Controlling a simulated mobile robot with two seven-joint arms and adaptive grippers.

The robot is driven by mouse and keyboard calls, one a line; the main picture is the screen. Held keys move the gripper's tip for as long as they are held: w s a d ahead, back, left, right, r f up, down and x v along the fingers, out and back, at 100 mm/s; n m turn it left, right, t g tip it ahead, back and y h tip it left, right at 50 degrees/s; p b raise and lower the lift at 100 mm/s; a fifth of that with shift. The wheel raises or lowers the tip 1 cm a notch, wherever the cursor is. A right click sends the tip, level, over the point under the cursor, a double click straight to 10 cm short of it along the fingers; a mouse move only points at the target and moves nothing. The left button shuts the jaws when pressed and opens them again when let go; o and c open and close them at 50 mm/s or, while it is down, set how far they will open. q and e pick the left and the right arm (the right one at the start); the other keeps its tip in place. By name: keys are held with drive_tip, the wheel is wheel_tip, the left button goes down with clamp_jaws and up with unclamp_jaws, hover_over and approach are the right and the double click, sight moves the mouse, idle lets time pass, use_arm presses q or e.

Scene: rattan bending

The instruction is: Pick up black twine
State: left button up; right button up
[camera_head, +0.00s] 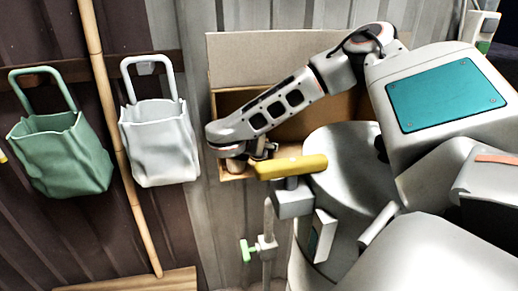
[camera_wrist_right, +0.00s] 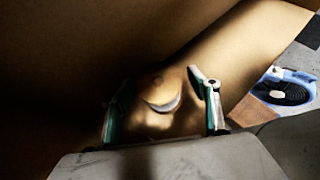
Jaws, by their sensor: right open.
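I cannot make out black twine for certain in either view. My right gripper (camera_head: 252,158) reaches down at the front of a cardboard box (camera_head: 285,47) in the head view. In the right wrist view the gripper (camera_wrist_right: 162,115) is open, its fingers apart on either side of a tan, rounded object (camera_wrist_right: 157,84) with a pale spot. That object is dim, and I cannot tell what it is or whether the fingers touch it. Brown box walls surround it. My left gripper is not in view.
A green bag (camera_head: 62,155) and a white bag (camera_head: 160,145) hang on the left wall beside a long pole (camera_head: 118,130). A yellow bar (camera_head: 291,167) lies just right of the gripper. A blue object with a black oval (camera_wrist_right: 284,90) lies outside the box.

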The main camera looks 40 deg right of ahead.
drive_tip(key=c, duration=1.3)
drive_tip(key=shift+r, duration=0.15)
